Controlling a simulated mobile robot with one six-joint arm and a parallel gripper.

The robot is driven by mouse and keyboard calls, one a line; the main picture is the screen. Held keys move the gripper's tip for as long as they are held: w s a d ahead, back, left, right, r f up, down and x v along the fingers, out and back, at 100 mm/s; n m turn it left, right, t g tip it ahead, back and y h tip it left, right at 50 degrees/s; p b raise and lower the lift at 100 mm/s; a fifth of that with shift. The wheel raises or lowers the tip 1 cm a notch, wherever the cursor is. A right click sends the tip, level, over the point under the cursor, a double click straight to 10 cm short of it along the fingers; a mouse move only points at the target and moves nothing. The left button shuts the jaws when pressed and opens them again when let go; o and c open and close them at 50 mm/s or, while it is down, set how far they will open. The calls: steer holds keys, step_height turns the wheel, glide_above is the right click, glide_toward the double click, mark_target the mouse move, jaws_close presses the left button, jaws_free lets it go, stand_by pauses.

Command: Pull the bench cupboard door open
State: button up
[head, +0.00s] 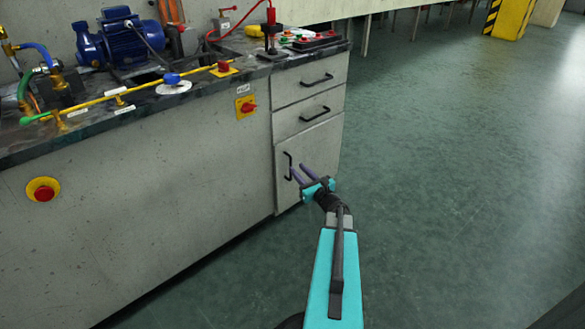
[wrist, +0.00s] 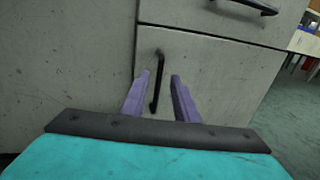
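The bench cupboard door (head: 322,150) is the lowest front at the right end of the grey bench, below two drawers, and looks shut. Its black vertical handle (head: 288,166) is near the door's left edge. In the wrist view the handle (wrist: 156,82) shows between the two purple fingers, nearer the left one. My gripper (head: 297,173) is open in front of the door at handle height. I cannot tell how far the fingertips are from the handle. The door (wrist: 215,85) fills the middle of the wrist view.
Two drawers with black handles, the upper drawer (head: 310,83) and the lower drawer (head: 308,115), sit above the door. A red emergency button (head: 43,190) and a red switch (head: 247,106) are on the bench front. Green floor (head: 450,180) to the right is clear.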

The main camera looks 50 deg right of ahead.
mark_target(291, 163)
steer(key=shift+b+x, duration=0.5)
steer(key=shift+x, duration=1.9)
